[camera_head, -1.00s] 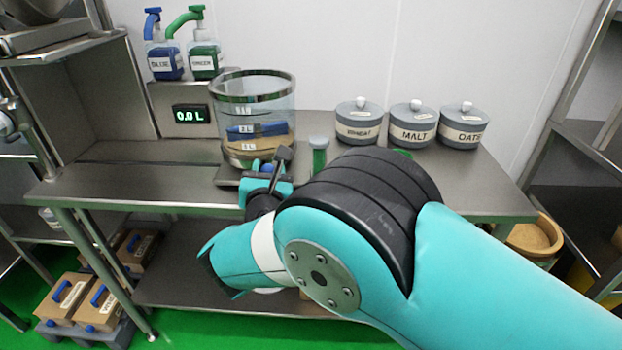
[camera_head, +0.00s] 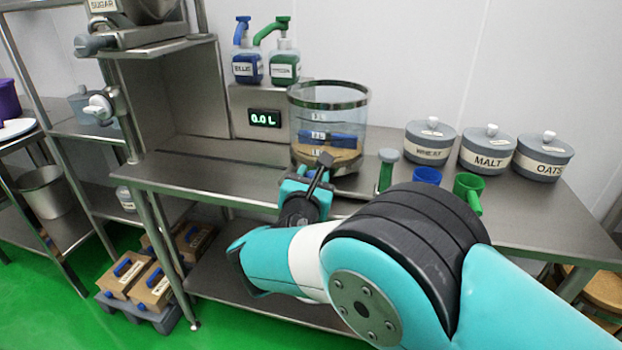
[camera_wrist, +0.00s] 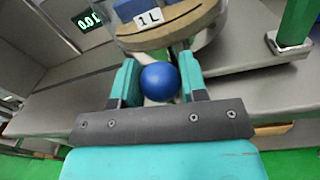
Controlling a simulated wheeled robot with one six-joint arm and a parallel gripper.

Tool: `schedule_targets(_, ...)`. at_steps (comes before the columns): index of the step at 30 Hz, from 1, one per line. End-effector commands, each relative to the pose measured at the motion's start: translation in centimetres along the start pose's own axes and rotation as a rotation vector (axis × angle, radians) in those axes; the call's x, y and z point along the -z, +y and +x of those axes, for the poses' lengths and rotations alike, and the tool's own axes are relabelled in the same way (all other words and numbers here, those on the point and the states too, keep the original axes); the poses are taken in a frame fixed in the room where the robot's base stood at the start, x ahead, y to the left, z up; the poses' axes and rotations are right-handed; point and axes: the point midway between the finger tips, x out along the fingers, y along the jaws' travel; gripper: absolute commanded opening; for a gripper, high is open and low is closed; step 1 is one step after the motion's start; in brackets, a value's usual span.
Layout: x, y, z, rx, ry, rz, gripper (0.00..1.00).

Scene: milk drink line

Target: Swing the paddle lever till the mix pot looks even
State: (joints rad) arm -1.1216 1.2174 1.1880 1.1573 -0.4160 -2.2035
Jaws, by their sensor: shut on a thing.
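The mix pot (camera_head: 328,95) is a clear vessel with a metal rim, standing on the steel counter. A blue paddle (camera_head: 330,138) shows inside, above a flat brown layer (camera_head: 335,155) at the bottom, with clear space over it. In the wrist view the pot's lower wall (camera_wrist: 180,18) carries a "1 L" label. My gripper (camera_wrist: 160,85) is shut on a round blue knob (camera_wrist: 160,80), just in front of the pot's base; I take it for the paddle lever's end. In the head view my gripper (camera_head: 308,182) hides the knob and most of the lever.
A display (camera_head: 265,118) reads 0.0 L. Blue (camera_head: 247,68) and green (camera_head: 285,68) pump bottles stand behind. Right of the pot are a green post (camera_head: 388,172), a blue cup (camera_head: 427,175), a green cup (camera_head: 468,188) and labelled jars (camera_head: 488,150). The counter's left part (camera_head: 200,175) is clear.

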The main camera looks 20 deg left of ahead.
Motion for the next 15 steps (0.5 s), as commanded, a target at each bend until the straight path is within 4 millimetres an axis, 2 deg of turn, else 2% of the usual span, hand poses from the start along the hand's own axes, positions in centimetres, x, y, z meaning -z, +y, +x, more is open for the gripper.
schedule_targets(2, -0.16, 0.07, 0.06, -0.002, -0.002, 0.004, 0.0)
schedule_targets(3, -0.17, 0.07, 0.06, -0.002, -0.003, 0.004, 0.49)
schedule_targets(5, -0.16, 0.06, 0.06, -0.001, -0.002, 0.003, 0.63)
schedule_targets(15, -0.05, 0.05, -0.25, -0.001, -0.001, 0.002, 0.64)
